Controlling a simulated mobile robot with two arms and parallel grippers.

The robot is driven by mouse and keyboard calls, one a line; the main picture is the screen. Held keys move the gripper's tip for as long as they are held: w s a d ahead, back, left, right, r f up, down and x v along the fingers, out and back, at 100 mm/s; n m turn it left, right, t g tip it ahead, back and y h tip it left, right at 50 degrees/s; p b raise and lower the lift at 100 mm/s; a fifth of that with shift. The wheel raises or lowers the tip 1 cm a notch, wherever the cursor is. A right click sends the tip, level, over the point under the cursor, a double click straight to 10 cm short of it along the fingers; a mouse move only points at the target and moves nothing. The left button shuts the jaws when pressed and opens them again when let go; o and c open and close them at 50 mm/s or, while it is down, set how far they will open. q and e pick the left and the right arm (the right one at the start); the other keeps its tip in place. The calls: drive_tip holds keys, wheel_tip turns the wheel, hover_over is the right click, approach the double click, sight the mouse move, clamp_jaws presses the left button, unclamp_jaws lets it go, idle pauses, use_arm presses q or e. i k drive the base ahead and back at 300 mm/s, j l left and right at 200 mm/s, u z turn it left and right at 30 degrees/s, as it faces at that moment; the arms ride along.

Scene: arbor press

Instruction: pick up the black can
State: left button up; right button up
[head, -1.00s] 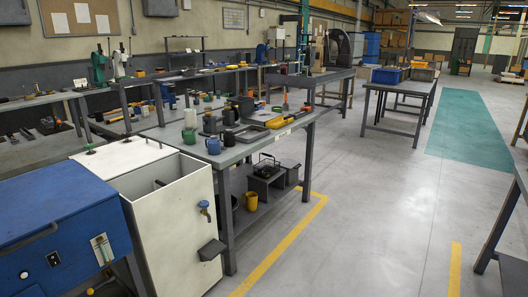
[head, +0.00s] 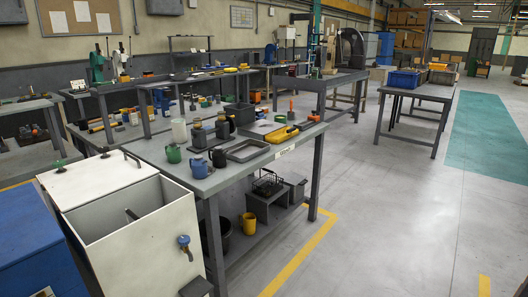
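Several dark, can-like vessels stand on the near grey workbench (head: 150,149). One black cylinder (head: 222,129) stands towards the back of the group. Another dark vessel (head: 198,138) stands just left of it on a dark base. A dark mug-like vessel (head: 218,158) stands nearer the front edge, beside a blue mug (head: 199,168). I cannot tell for certain which of these is the black can. All stand upright, apart from me. Neither of my grippers is in view.
A white open tank (head: 130,215) and a blue cabinet (head: 35,245) stand in front, left of the bench. A grey tray (head: 247,151), a green mug (head: 173,153) and a yellow tool (head: 284,134) share the benchtop. The floor (head: 375,220) right of the bench is clear.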

sight(219, 154)
drive_tip(key=i+l+u, duration=0.3)
drive_tip(key=i+u, duration=0.15)
drive_tip(key=i+l+u, duration=0.65)
drive_tip(key=i+l, duration=0.15)
drive_tip(key=i+l+u, duration=0.2)
drive_tip(key=l, duration=0.25)
drive_tip(key=i+l+u, duration=0.2)
drive_tip(key=i+l, duration=0.2)
drive_tip(key=l, duration=0.1)
